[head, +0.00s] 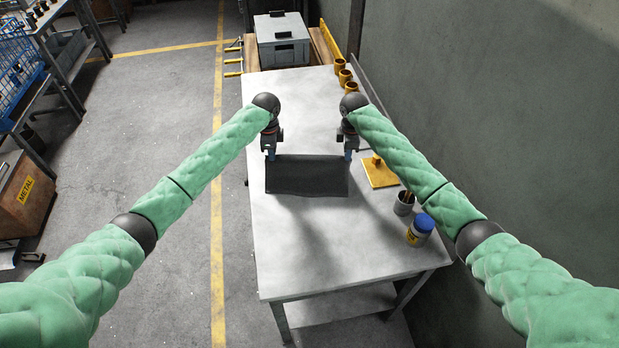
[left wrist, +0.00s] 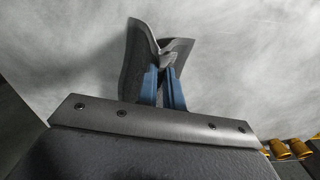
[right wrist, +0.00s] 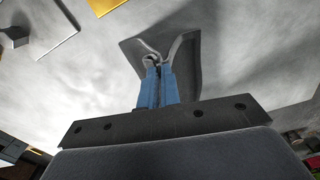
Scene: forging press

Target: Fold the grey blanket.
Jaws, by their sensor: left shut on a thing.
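The grey blanket (head: 307,177) shows as a dark, nearly flat rectangle over the middle of the light table (head: 330,252). My left gripper (head: 270,154) is shut on its upper left corner, and my right gripper (head: 347,154) on its upper right corner. In the left wrist view the blue fingers (left wrist: 163,72) pinch a bunched fold of the blanket (left wrist: 139,58). In the right wrist view the blue fingers (right wrist: 157,72) pinch another bunched fold (right wrist: 185,60). The cloth is stretched between the grippers. I cannot tell whether its lower edge touches the table.
A yellow block with a knob (head: 379,172), a dark cup (head: 404,203) and a blue-lidded jar (head: 420,230) stand along the table's right side. Several orange cups (head: 345,76) and a grey crate (head: 283,42) are at the far end. The table's near part is clear.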

